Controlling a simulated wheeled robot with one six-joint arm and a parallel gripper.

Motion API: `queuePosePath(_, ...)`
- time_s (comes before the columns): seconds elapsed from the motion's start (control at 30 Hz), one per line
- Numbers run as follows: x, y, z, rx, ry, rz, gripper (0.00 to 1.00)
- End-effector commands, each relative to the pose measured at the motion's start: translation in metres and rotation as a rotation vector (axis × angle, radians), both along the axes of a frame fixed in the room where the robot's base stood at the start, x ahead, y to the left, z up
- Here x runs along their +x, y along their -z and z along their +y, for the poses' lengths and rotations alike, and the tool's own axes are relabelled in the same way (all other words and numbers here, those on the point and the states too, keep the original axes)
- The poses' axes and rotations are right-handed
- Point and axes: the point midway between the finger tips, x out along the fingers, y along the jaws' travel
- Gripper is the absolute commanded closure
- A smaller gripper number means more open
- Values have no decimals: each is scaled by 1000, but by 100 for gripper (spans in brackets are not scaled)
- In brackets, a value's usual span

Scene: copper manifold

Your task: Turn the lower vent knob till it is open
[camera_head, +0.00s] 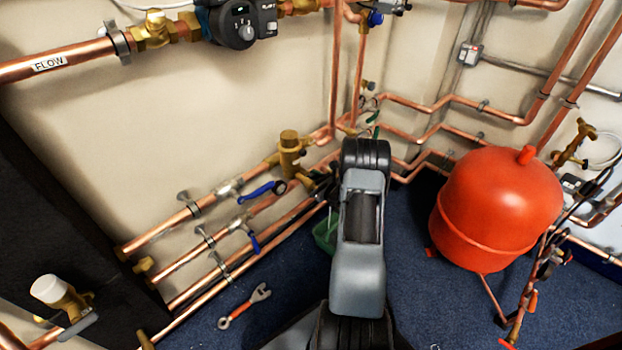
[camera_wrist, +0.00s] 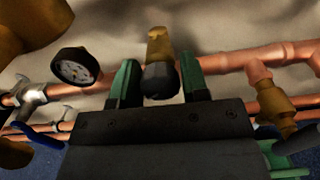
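In the wrist view, a black knob (camera_wrist: 160,80) sits on the end of a brass fitting (camera_wrist: 159,45) in front of the wall; I take it to be the lower vent knob. My gripper (camera_wrist: 158,78) has its two green fingers apart, one on each side of the knob. Narrow gaps seem to show beside the knob, so the fingers look open around it, not clamped. Whether its tip reaches between the pads is hard to tell. In the head view, my arm hides the knob and most of the gripper.
A round gauge (camera_wrist: 76,66) is left of the fingers, and a copper pipe (camera_wrist: 230,62) runs behind. In the head view, blue-handled valves (camera_head: 256,192) sit on pipes to the left. A red tank (camera_head: 497,205) stands right. A green container (camera_head: 324,236) and wrench (camera_head: 244,305) are on the floor.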

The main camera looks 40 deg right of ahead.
Motion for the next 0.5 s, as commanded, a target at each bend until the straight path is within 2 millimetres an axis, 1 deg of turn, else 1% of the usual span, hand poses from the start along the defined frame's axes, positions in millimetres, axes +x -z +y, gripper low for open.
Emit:
queuePosePath(0.03,0,0,0,0,0,0,54)
queuePosePath(0.2,0,0,0,1,0,0,39)
queuePosePath(0.4,0,0,0,2,0,0,39)
queuePosePath(0.5,-4,-1,-1,2,1,1,39)
